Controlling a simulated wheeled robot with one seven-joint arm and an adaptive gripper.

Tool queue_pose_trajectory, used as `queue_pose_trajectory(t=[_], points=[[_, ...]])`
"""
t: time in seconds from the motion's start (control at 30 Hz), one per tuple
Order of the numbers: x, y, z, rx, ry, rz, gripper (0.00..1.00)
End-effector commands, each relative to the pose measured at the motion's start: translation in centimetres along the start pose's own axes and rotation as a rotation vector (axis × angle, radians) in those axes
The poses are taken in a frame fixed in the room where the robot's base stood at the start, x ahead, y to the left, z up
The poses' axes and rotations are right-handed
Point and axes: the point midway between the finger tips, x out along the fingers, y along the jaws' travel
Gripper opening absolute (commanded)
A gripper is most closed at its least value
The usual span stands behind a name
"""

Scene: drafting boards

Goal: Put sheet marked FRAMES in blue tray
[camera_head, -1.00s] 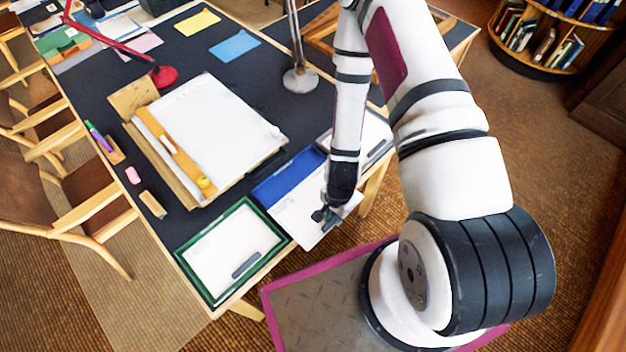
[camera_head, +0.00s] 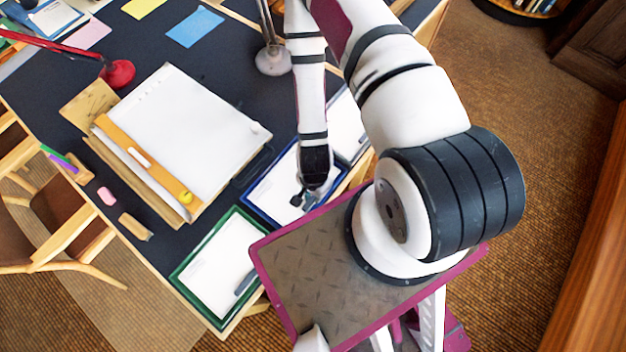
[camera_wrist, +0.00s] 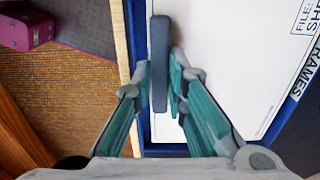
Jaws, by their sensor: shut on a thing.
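The blue tray (camera_head: 262,213) lies at the table's front edge. Its wall (camera_wrist: 138,30) also shows in the wrist view. The white sheet marked FRAMES (camera_wrist: 225,60) is within the tray's walls at the left and bottom of the wrist view; its lettering is at the right edge. In the head view the sheet (camera_head: 272,188) covers much of the tray. My gripper (camera_head: 302,198) is over the tray. In the wrist view my gripper (camera_wrist: 160,78) is shut on the sheet's dark grey bar (camera_wrist: 159,50). I cannot tell whether the sheet touches the tray floor.
A green tray (camera_head: 190,262) with a white sheet and dark bar stands to the left. Another tray (camera_head: 347,125) is behind, to the right, partly hidden by my arm. A drawing board with paper (camera_head: 190,130), an eraser (camera_head: 107,196) and a lamp base (camera_head: 273,60) are on the table.

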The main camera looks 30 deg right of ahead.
Motion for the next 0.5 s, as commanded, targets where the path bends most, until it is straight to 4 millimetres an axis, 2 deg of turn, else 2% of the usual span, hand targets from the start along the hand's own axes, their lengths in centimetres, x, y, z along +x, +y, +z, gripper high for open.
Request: queue_pose_trajectory(t=[0.43,0.47,0.5], points=[[0.68,0.35,0.37,0.000,0.000,0.000,0.00],[0.65,0.34,0.36,0.000,0.000,0.000,0.20],[0.64,0.33,0.36,0.000,0.000,0.000,0.29]])
